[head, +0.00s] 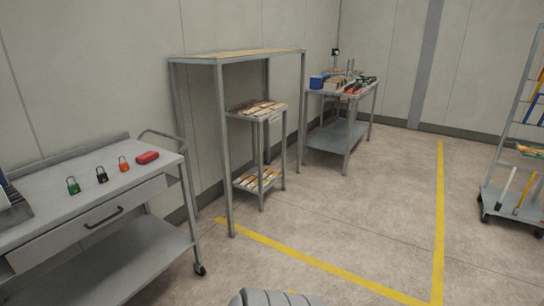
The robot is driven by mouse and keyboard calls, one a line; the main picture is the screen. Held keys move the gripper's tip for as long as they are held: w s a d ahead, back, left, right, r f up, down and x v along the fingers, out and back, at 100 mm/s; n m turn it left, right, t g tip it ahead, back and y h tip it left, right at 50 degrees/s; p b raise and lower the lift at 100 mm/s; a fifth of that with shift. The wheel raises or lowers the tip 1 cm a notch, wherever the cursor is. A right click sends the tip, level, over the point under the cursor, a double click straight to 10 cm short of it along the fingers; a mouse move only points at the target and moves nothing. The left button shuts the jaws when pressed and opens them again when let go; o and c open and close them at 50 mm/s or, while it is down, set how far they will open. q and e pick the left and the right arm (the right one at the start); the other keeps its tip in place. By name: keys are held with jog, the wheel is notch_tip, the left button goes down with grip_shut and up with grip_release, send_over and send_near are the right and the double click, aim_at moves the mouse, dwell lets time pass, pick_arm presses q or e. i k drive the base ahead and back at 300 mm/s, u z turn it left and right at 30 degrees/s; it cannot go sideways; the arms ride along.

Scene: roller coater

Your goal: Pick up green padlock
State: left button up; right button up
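The green padlock (73,186) stands on the top of a grey wheeled cart (130,163) at the left of the head view. It is the leftmost in a row of small items, with a black padlock (102,175) just to its right. Neither of my grippers is in view.
An orange-red padlock (123,164) and a red item (147,157) lie farther right on the cart. A tall wood-topped frame (225,58), a small shelf (262,117) and a workbench (340,91) stand along the wall. A wheeled rack (510,205) stands at right. The floor inside the yellow lines is clear.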

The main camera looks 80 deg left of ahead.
aim_at(74, 189)
jog(key=u, duration=3.2)
jog(key=i, duration=1.05)
jog(key=z, duration=0.55)
jog(key=i, duration=1)
jog(key=u, duration=0.55)
